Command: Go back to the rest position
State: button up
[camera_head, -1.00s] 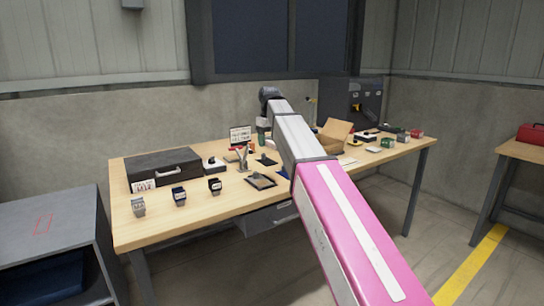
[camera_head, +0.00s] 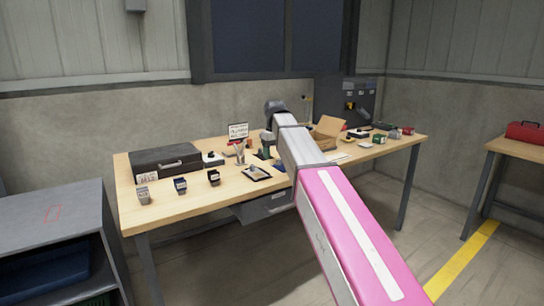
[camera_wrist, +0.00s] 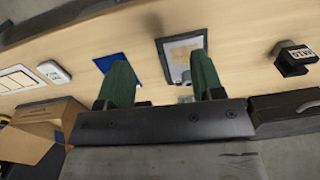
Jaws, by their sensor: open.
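My gripper (camera_wrist: 165,88) shows in the wrist view as two green fingers held wide apart, with nothing between them. It hangs above the wooden workbench (camera_wrist: 150,30). Below it are a blue pad (camera_wrist: 112,62), partly behind one finger, and a framed card or tray (camera_wrist: 178,55), partly behind the other. In the head view my arm reaches over the middle of the bench (camera_head: 190,210), and the gripper is mostly hidden behind it.
On the bench, a dark case (camera_head: 165,162) and several small boxes stand left. An open cardboard box (camera_head: 328,132) and small items stand right. A grey cabinet (camera_head: 50,220) is at front left. A red toolbox (camera_head: 524,131) sits on another table. Floor right of the bench is clear.

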jog(key=shift+m, duration=0.8)
jog(key=s+d+f, duration=0.1)
jog(key=f, duration=0.2)
jog(key=s+d+f, duration=0.1)
jog(key=d+f, duration=0.1)
jog(key=f, duration=0.2)
jog(key=s+d+f, duration=0.1)
jog(key=d+f, duration=0.1)
jog(key=f, duration=0.2)
jog(key=shift+s+f, duration=0.2)
jog(key=shift+f, duration=0.05)
jog(key=s+d+f+m, duration=0.2)
jog(key=s+d+f, duration=0.4)
jog(key=s+f, duration=0.4)
jog(key=s+d+f+m, duration=0.2)
jog(key=s+d+f, duration=0.5)
jog(key=f, duration=0.9)
jog(key=s, duration=0.2)
jog(key=shift+s+f+m, duration=0.15)
jog(key=shift+s+m, duration=0.15)
jog(key=shift+s, duration=0.05)
